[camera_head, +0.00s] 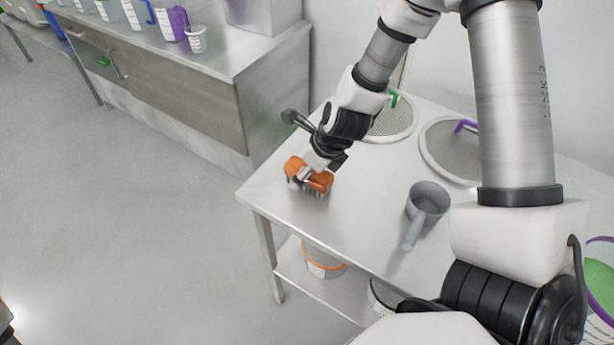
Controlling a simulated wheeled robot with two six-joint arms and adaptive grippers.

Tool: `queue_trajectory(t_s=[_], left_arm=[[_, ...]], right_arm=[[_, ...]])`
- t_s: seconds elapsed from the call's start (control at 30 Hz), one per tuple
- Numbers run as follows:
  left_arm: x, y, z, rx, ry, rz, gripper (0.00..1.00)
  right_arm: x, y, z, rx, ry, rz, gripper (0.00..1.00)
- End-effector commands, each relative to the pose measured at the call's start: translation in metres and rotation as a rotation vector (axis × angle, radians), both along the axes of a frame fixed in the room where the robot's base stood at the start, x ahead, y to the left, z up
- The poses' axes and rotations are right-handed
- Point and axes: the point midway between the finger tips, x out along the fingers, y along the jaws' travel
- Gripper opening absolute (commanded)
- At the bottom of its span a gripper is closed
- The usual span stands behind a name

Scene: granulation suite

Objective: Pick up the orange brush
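The orange brush (296,167) is near the left corner of the steel table, bristles down. My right gripper (312,172) reaches down onto it from above, with a grey finger part against the orange body. The far side of the grip is hidden, so I cannot tell whether the fingers are closed on the brush. The bristles look at or very near the tabletop. My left gripper is not in view.
On the steel table (273,200) are a grey scoop jug (428,198) and two round sieves (392,122) (447,158). An orange-rimmed bucket (322,260) stands on the lower shelf. A steel counter (225,65) with jugs is at the upper left. The floor at left is clear.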

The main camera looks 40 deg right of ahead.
Motion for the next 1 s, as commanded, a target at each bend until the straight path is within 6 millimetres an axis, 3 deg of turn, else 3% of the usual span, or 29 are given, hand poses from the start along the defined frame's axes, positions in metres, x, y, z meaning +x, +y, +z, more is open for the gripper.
queue_trajectory(t_s=[1.0], left_arm=[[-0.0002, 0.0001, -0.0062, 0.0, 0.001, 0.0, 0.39]], right_arm=[[-0.0003, 0.0, -0.003, 0.0, -0.001, 0.001, 0.76]])
